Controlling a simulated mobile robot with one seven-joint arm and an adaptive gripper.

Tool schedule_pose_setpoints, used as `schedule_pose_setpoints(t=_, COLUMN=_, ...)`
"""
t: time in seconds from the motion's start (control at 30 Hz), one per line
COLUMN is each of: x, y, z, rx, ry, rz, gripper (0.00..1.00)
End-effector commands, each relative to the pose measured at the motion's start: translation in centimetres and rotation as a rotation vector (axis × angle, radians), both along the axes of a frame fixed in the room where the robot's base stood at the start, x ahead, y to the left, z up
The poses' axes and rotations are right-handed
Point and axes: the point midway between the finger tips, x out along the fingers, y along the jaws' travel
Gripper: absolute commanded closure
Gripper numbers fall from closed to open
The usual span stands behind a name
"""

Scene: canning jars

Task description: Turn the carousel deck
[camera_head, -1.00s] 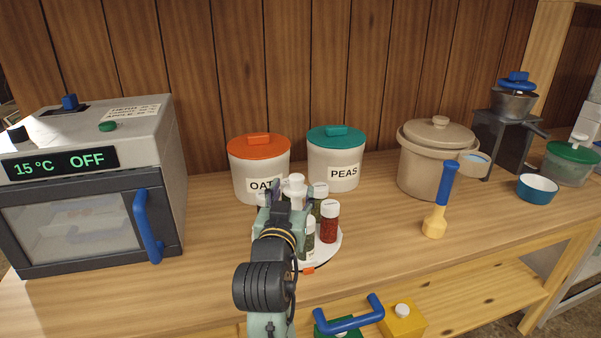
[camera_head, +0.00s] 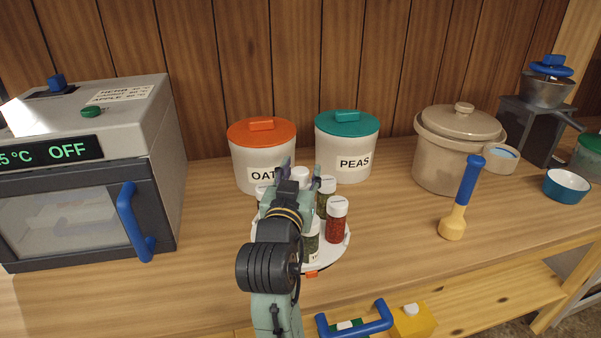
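The carousel deck (camera_head: 327,257) is a round white turntable on the wooden counter, with an orange tab (camera_head: 311,274) on its front rim. It carries spice jars with white lids, among them a red one (camera_head: 337,222) and green ones (camera_head: 325,198). A white knob (camera_head: 300,174) rises near its middle. My gripper (camera_head: 302,172) is over the deck, its two fingers apart with the knob showing between them. I cannot tell if they touch it. My arm hides the deck's left and front part.
Orange-lidded (camera_head: 262,160) and teal-lidded PEAS (camera_head: 344,150) canisters stand close behind the deck. An oven (camera_head: 85,180) is at left. A beige crock (camera_head: 455,150), a blue-handled tool (camera_head: 460,200) and a blue bowl (camera_head: 567,186) are at right. Counter is clear between deck and tool.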

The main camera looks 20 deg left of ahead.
Motion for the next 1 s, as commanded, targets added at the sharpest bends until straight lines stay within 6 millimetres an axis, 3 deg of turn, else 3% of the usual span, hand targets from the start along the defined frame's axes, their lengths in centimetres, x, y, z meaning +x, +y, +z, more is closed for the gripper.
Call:
schedule_pose_setpoints(t=0.57, x=0.03, y=0.0, z=0.0, rx=0.0, ry=0.0, rz=0.0, gripper=0.99)
schedule_pose_setpoints(t=1.0, x=0.08, y=-0.02, z=0.02, rx=-0.001, ry=0.0, rz=0.0, gripper=1.0)
